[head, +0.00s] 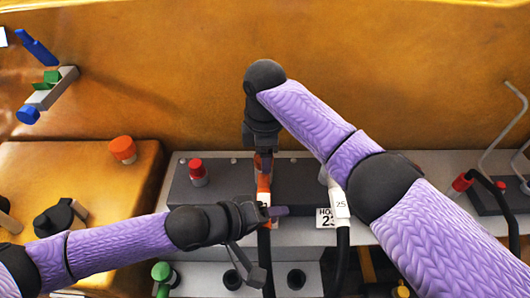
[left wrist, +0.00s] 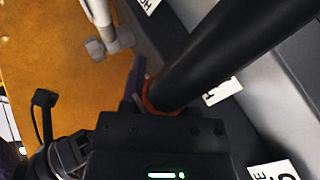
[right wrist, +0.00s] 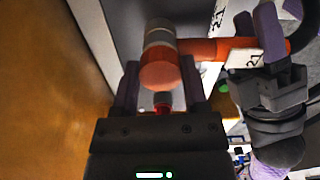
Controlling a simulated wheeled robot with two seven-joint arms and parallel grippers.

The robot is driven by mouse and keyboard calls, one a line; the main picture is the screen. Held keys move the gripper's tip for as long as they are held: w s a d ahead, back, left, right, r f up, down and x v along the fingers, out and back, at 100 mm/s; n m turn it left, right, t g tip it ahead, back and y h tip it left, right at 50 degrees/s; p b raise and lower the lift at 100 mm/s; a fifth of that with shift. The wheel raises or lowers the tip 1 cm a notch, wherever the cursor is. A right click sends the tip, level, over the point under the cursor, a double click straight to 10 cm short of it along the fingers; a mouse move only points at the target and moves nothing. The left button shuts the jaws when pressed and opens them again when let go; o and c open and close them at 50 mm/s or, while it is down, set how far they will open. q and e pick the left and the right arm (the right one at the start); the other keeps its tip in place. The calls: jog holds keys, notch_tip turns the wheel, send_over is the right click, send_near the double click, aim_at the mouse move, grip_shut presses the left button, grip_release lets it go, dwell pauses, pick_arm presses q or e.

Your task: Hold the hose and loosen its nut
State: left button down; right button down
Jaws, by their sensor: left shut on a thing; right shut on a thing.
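The hose (left wrist: 225,45) is black and runs diagonally across the left wrist view. An orange fitting with a small white tag (right wrist: 244,58) joins its end. My left gripper (head: 268,212) is shut on the hose just below the tag; it also shows in the right wrist view (right wrist: 270,50). The nut (right wrist: 160,68) is a round orange-red piece with a grey band at the fitting's other end. My right gripper (right wrist: 158,90) points down from above, with its purple fingers on both sides of the nut. In the head view, the right gripper (head: 263,152) largely covers the nut.
A dark block (head: 215,190) with a red knob (head: 197,172) lies behind the hose. A second hose with a white end (head: 339,204) stands to the right, beside a label plate (head: 325,218). Bent grey rods (head: 512,120) rise at far right. A yellow-brown wall closes the back.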

jog(key=shift+c, duration=0.6)
grip_release()
notch_tip(320, 180, up, 12)
pick_arm(q)
jog(key=shift+c, duration=1.4)
grip_release()
jog(key=shift+a, duration=0.1)
